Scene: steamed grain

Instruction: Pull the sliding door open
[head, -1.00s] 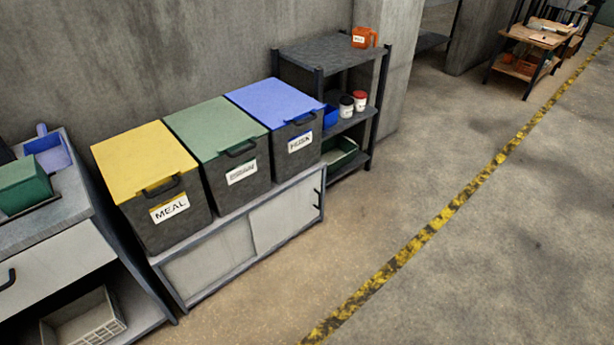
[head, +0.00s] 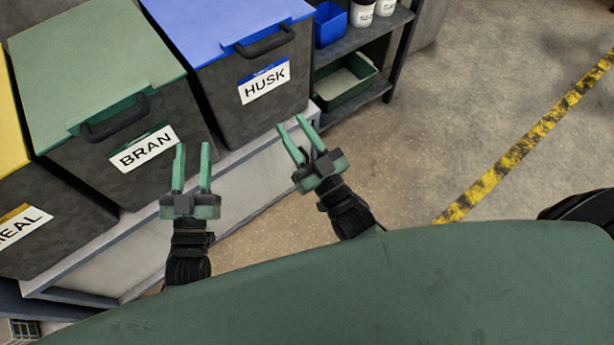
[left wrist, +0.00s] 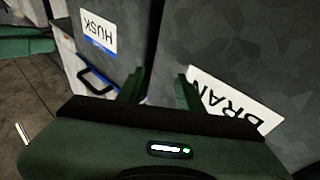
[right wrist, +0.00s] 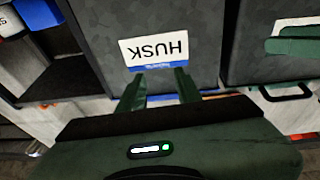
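The low cabinet under the bins has pale sliding doors; the right door (head: 250,180) shows between my two grippers in the head view. The left door panel (head: 95,268) shows further left. The door's black handle is not visible now; my right gripper and arm cover part of the cabinet's right end. My left gripper (head: 191,147) is open and empty in front of the BRAN bin (head: 180,112). My right gripper (head: 292,123) is open and empty, in front of the cabinet's right end, below the HUSK bin (head: 285,105) in the picture. I cannot tell whether either touches anything.
The yellow-lidded MEAL bin (head: 60,205) stands at the left of the row. A dark shelf (head: 400,50) with a green tray (head: 345,90) and a blue container (head: 330,25) stands right of the cabinet. The floor with the yellow-black line (head: 530,140) is clear on the right.

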